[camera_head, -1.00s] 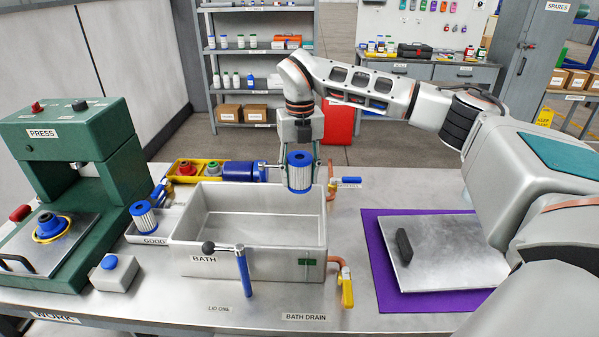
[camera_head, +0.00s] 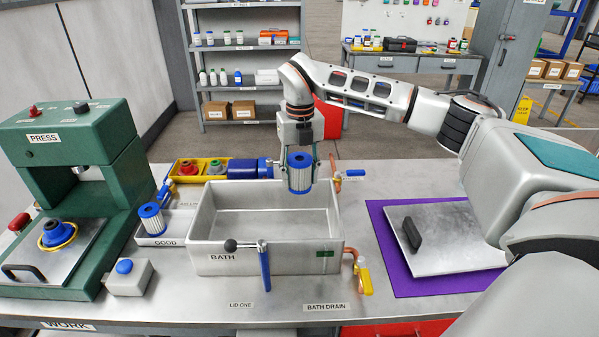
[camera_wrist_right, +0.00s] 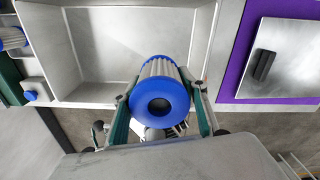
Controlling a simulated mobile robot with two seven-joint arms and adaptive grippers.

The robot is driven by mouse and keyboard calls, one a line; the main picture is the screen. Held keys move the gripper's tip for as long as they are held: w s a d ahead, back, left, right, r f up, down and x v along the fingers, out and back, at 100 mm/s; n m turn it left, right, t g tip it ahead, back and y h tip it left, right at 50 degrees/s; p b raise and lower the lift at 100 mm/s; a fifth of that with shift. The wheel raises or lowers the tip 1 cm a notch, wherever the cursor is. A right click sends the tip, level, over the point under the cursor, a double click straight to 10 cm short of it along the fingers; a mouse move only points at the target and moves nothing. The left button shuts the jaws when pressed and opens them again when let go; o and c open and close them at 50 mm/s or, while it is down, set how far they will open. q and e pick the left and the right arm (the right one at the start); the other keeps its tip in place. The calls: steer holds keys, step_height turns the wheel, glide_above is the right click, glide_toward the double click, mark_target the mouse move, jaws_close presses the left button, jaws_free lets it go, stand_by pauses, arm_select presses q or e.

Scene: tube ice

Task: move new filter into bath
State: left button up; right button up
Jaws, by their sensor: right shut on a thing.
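My right gripper (camera_head: 300,157) is shut on a white pleated filter with blue end caps (camera_head: 299,175). The filter is upright over the back right part of the grey metal bath (camera_head: 215,262); the bath's inside looks empty. In the right wrist view the filter (camera_wrist_right: 160,100) sits between the two fingers (camera_wrist_right: 160,110), with the bath (camera_wrist_right: 85,95) below and beyond it. A second similar filter (camera_head: 151,219) stands in the tray labelled GOOD, left of the bath. My left gripper is not in view.
A green press (camera_head: 70,160) stands at the left, with a button box (camera_head: 129,277) in front. A flat metal lid with a black handle (camera_head: 450,243) lies on a purple mat (camera_head: 380,262) at the right.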

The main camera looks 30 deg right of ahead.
mark_target(300, 192)
steer(key=shift+f, duration=1.95)
steer(key=shift+f+b, duration=0.35)
steer(key=shift+f, duration=0.5)
steer(key=shift+f+b, duration=2.3)
steer(key=shift+f, duration=3.35)
steer(key=shift+f+b, duration=0.3)
steer(key=shift+f, duration=0.4)
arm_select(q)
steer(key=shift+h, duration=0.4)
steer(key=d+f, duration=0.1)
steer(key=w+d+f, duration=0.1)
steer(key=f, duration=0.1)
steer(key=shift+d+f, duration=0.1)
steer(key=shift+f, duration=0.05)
arm_select(e)
steer(key=shift+f, duration=0.2)
